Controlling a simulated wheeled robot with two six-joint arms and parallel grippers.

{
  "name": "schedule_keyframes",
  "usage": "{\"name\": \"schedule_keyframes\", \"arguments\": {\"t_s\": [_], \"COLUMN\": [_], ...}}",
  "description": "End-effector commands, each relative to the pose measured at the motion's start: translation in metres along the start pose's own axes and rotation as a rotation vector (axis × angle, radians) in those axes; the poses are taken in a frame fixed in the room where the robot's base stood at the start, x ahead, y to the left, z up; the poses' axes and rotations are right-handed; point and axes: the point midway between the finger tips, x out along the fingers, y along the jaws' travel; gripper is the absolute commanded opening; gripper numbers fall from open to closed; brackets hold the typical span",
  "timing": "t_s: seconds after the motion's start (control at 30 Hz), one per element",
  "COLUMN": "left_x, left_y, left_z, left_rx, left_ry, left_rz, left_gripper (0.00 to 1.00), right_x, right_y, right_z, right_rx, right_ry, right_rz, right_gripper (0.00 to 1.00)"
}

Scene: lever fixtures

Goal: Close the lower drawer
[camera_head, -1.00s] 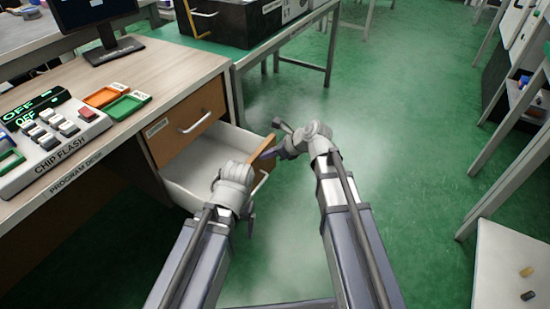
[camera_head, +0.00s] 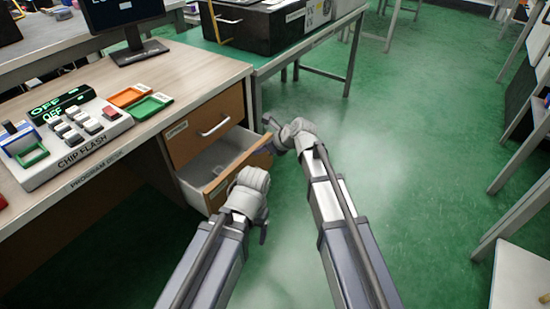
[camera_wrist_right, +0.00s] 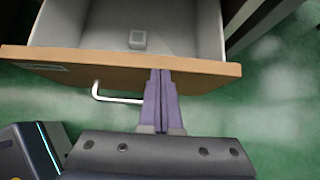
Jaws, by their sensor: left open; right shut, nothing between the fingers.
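The lower drawer (camera_head: 219,190) of the wooden desk is partly open. It has a white inside and a brown front, also in the right wrist view (camera_wrist_right: 105,74). Its handle (camera_wrist_right: 115,98) shows there. My right gripper (camera_head: 268,142) is shut and empty at the far end of the drawer front. In the right wrist view its fingertips (camera_wrist_right: 161,72) are against the front panel, right of the handle. My left gripper (camera_head: 264,228) is open, low in front of the drawer's near end. Its fingers are mostly hidden behind its wrist.
The upper drawer (camera_head: 202,122) is shut. A small grey block (camera_wrist_right: 138,39) lies inside the lower drawer. The desk top (camera_head: 190,68) holds a control panel (camera_head: 75,145), trays and a monitor. Green floor (camera_head: 420,150) is free to the right.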

Motion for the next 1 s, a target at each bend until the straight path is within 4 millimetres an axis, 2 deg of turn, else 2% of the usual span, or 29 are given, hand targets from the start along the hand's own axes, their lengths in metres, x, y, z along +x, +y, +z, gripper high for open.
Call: {"name": "schedule_keyframes", "arguments": {"t_s": [0.03,0.2,0.5,0.7,1.0], "left_x": [0.0,0.0,0.0,0.0,0.0], "left_y": [0.0,0.0,0.0,0.0,0.0], "left_z": [0.0,0.0,0.0,0.0,0.0], "left_rx": [0.0,0.0,0.0,0.0,0.0], "left_ry": [0.0,0.0,0.0,0.0,0.0], "left_rz": [0.0,0.0,0.0,0.0,0.0], "left_gripper": [0.81,0.81,0.81,0.81,0.81], "right_x": [0.013,0.043,0.079,0.091,0.095], "right_y": [-0.003,-0.002,-0.001,-0.001,0.0], "right_z": [0.013,0.043,0.079,0.09,0.094], "right_rx": [-0.002,-0.003,-0.002,0.001,0.0], "right_ry": [0.0,0.0,0.0,0.001,-0.001], "right_rz": [0.002,0.002,0.0,0.0,0.0], "right_gripper": [0.0,0.0,0.0,0.0,0.0]}}
